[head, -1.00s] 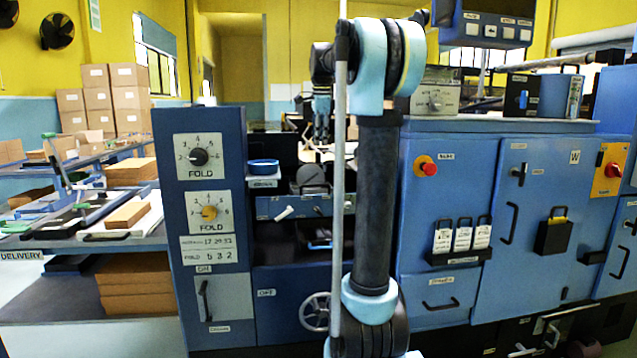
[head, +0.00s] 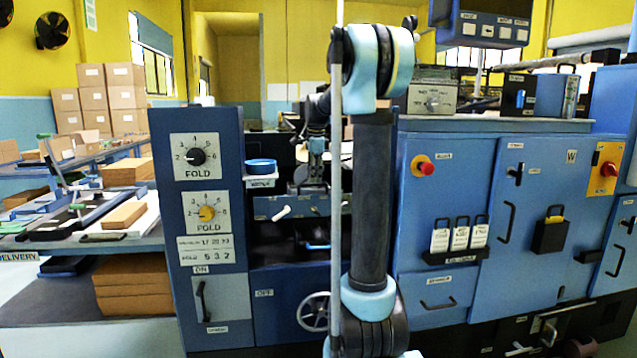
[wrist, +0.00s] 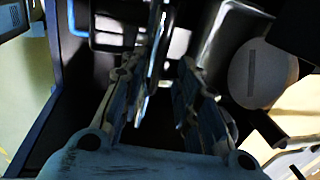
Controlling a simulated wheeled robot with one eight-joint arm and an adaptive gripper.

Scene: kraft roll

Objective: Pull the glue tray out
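I cannot identify the glue tray for certain. In the head view, a blue front (head: 268,208) with a white handle (head: 283,212) sits in the dark bay between the FOLD panel and the blue cabinet. A small blue bar (head: 316,246) shows lower in that bay. My gripper (head: 315,176) is at the bay, above and right of the white handle, partly hidden by my arm. In the wrist view my gripper (wrist: 155,75) has its two fingers apart, and a thin pale edge (wrist: 152,55) shows in the gap. I cannot see contact with it.
A grey round part with a slot (wrist: 255,72) is close right of the fingers. The FOLD panel (head: 197,215) bounds the bay on the left, the blue cabinet (head: 455,190) on the right. A handwheel (head: 313,312) sits below. A blue roll (head: 261,166) stands on a ledge.

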